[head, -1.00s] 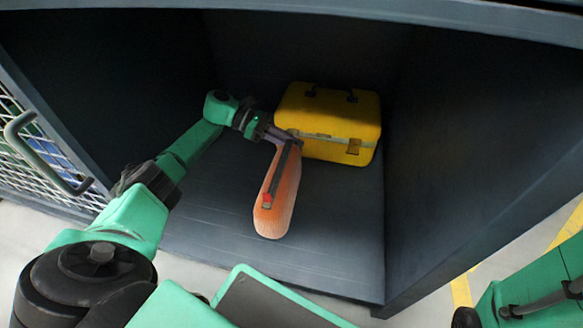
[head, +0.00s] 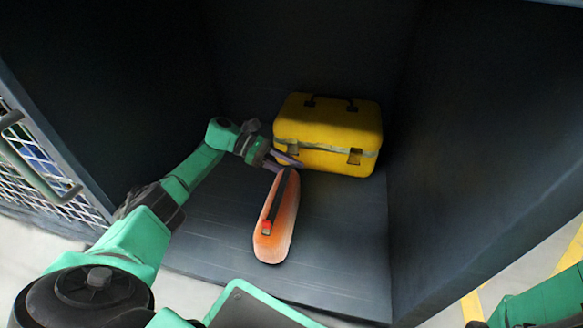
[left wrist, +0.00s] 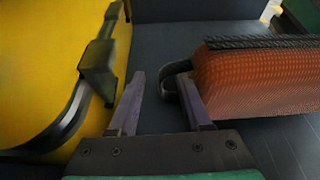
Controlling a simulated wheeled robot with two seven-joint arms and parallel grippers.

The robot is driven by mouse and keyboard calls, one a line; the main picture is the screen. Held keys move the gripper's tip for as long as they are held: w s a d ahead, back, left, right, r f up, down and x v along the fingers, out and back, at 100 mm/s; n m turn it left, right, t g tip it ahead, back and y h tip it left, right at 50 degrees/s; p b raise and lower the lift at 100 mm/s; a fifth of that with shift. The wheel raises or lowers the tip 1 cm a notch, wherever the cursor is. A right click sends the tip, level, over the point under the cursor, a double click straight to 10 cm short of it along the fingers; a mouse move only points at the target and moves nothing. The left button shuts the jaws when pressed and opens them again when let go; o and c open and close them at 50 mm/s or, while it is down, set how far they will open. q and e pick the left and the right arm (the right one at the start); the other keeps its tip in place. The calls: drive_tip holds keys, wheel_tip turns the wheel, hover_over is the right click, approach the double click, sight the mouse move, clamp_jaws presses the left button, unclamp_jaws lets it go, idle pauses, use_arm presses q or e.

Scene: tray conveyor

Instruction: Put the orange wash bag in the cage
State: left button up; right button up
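My left gripper (head: 288,160) is at the bag's far end, beside the yellow case. In the left wrist view my left gripper (left wrist: 160,105) has its purple fingers apart with nothing clamped between them. The orange wash bag (left wrist: 262,80) is just right of the right finger there, and its dark end loop is by that fingertip. I cannot tell whether they touch. My right gripper is out of view.
A yellow case (head: 325,128) with a dark handle stands at the back of the cage; it is close left of the fingers in the wrist view (left wrist: 45,60). Dark walls rise on both sides. A mesh door (head: 45,165) is at the left. Floor right of the bag is clear.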

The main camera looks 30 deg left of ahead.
use_arm(q)
drive_tip(key=shift+a+r, duration=0.15)
drive_tip(key=shift+r, duration=0.05)
drive_tip(key=p+v, duration=0.1)
drive_tip(key=v, duration=0.6)
drive_tip(key=shift+s+a, duration=0.1)
drive_tip(key=shift+a, duration=0.05)
